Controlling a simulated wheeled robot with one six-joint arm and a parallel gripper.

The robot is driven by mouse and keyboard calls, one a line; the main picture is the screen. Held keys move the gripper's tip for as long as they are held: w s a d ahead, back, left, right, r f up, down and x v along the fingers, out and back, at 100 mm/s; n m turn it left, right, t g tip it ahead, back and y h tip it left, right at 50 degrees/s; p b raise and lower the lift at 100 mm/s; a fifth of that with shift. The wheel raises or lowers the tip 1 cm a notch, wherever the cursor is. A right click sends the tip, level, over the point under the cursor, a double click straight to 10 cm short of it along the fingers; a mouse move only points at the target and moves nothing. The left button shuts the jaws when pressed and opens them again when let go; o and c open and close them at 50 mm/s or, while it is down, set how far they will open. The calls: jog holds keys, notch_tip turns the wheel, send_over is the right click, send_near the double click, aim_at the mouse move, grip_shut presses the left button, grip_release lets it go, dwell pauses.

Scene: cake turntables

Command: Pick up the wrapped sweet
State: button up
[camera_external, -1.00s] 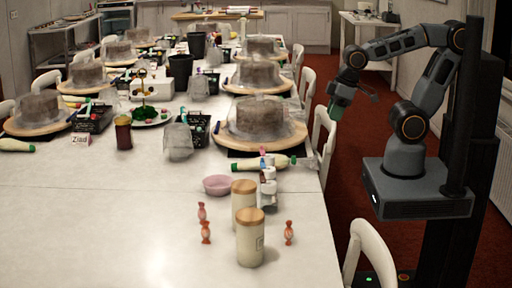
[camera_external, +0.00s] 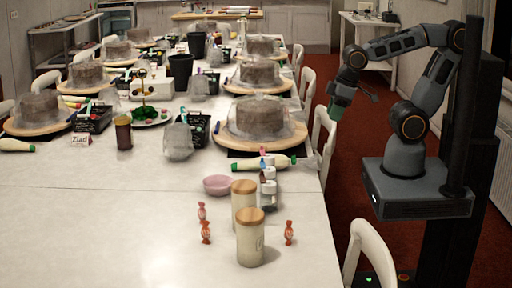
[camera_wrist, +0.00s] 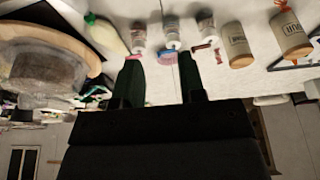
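Three orange-red wrapped sweets stand on the white table in the external view. Two are left of the jars, one farther back (camera_external: 201,212) and one nearer (camera_external: 206,232). The third sweet (camera_external: 289,233) is right of the front jar. My gripper (camera_external: 338,108) hangs in the air beyond the table's right edge, well apart from the sweets. In the wrist view my gripper (camera_wrist: 160,78) has its two dark green fingers spread with nothing between them. A small orange shape shows at the top edge there, too cut off to identify surely.
Two cream jars with wooden lids, a front one (camera_external: 250,240) and a rear one (camera_external: 243,200), stand among the sweets. A pink bowl (camera_external: 218,185), small bottles (camera_external: 268,195) and a covered cake (camera_external: 260,118) are behind. A white chair (camera_external: 372,255) is at the right edge. The table's front left is clear.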

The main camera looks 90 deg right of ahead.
jog(key=o, duration=0.3)
jog(key=n+g+b, duration=0.2)
jog(key=n+g, duration=0.2)
jog(key=n, duration=0.5)
send_over(289, 222)
notch_tip(289, 222, down, 10)
notch_tip(289, 222, down, 8)
jog(key=shift+r, duration=0.25)
jog(key=shift+a+f+p, duration=0.1)
jog(key=shift+f+p, duration=0.25)
jog(key=shift+f, duration=2.5)
